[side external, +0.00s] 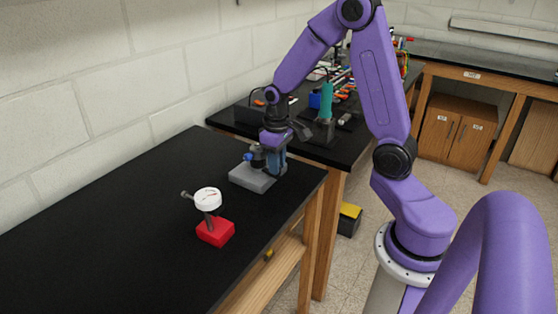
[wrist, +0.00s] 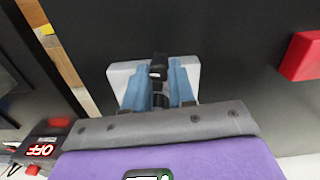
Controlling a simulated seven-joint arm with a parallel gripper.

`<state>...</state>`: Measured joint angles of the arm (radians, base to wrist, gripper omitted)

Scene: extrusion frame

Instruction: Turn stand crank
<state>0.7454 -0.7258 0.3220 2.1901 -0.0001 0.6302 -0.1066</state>
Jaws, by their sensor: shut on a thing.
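A stand with a light grey base (side external: 252,178) is on the black table, near its far right end. A dark upright part (side external: 257,158) with a small blue end rises from the base. My gripper (side external: 270,162) is low over the base, pointing down, with its blue fingers beside the upright. In the wrist view my gripper (wrist: 158,68) has its two blue fingers on either side of a black crank part (wrist: 158,72), and is shut on it. The grey base (wrist: 122,72) shows behind the fingers. The fingers partly hide the crank's shape.
A red block (side external: 215,233) with a post and white dial (side external: 207,199) stands nearer on the same table; the red block (wrist: 302,56) is at right in the wrist view. A second table behind holds tools and a green-handled item (side external: 326,101). The left tabletop is clear.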

